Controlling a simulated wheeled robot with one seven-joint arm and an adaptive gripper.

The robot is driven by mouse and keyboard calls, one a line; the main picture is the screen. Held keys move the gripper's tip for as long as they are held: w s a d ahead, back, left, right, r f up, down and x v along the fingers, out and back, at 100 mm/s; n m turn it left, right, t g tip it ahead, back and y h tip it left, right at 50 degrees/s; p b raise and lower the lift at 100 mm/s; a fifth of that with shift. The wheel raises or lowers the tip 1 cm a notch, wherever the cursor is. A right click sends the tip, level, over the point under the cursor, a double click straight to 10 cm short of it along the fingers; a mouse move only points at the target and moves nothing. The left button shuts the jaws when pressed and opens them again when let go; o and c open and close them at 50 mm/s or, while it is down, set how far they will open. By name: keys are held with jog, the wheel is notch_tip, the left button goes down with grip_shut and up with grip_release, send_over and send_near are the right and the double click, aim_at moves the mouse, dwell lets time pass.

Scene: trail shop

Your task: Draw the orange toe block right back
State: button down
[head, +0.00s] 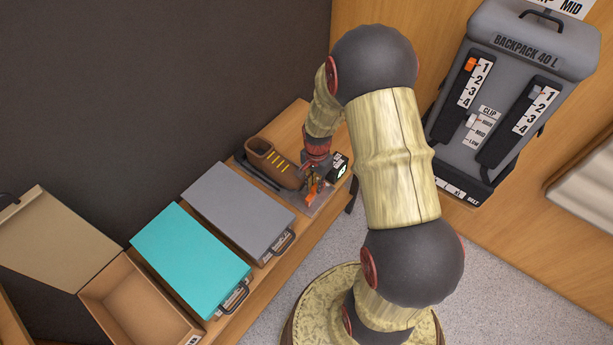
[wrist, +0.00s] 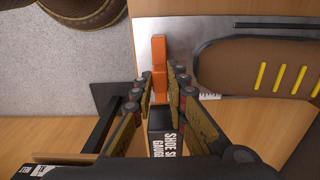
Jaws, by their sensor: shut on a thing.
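The orange toe block (wrist: 159,52) stands on the grey metal plate of the shoe size gauge (wrist: 215,25). My gripper (wrist: 163,82) is shut on the block's near part, with a finger on each side. The brown shoe (wrist: 250,66) with yellow laces lies on the plate to the right; its toe end is a small gap from the block. In the head view, my gripper (head: 314,184) is low over the gauge plate (head: 322,203), beside the shoe (head: 272,164). A bit of orange (head: 309,200) shows there, mostly covered by my fingers.
The gauge's black labelled box (wrist: 163,122) stands close below my fingers. In the head view, a grey box (head: 238,208), a turquoise box (head: 190,258) and an open brown box (head: 140,305) line the wooden bench.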

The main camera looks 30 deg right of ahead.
jog(key=shift+s+d+r, duration=0.15)
jog(key=shift+s+d, duration=0.05)
jog(key=shift+s, duration=0.35)
jog(key=shift+s+f, duration=0.15)
jog(key=shift+f, duration=0.05)
jog(key=c, duration=1.8)
grip_release()
jog(key=shift+o, duration=0.2)
jog(key=shift+r, duration=0.5)
notch_tip(320, 180, up, 11)
